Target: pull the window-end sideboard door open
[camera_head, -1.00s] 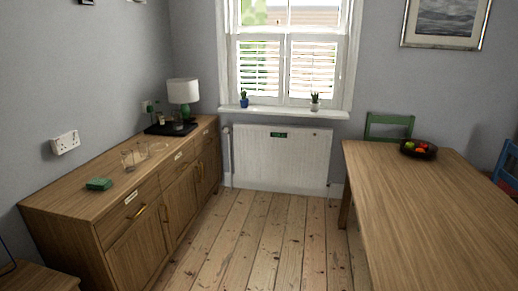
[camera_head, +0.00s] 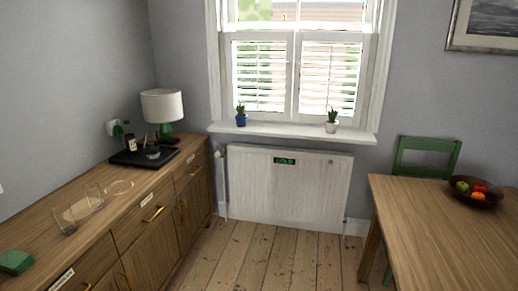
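The wooden sideboard (camera_head: 100,231) runs along the left wall towards the window (camera_head: 296,75). Its window-end door (camera_head: 203,196) is at the far right end of the front, below a drawer, and looks shut. I see it at a steep angle. Brass handles (camera_head: 180,212) show on the front near the middle doors, and a brass drawer handle (camera_head: 153,214) sits nearer to me. Neither of my grippers is in view.
On the sideboard stand a lamp (camera_head: 163,107), a black tray (camera_head: 143,157), glasses (camera_head: 64,219) and a green box (camera_head: 15,262). A radiator (camera_head: 287,192) is under the window. A dining table (camera_head: 450,225) stands right. Floorboards (camera_head: 270,262) between are clear.

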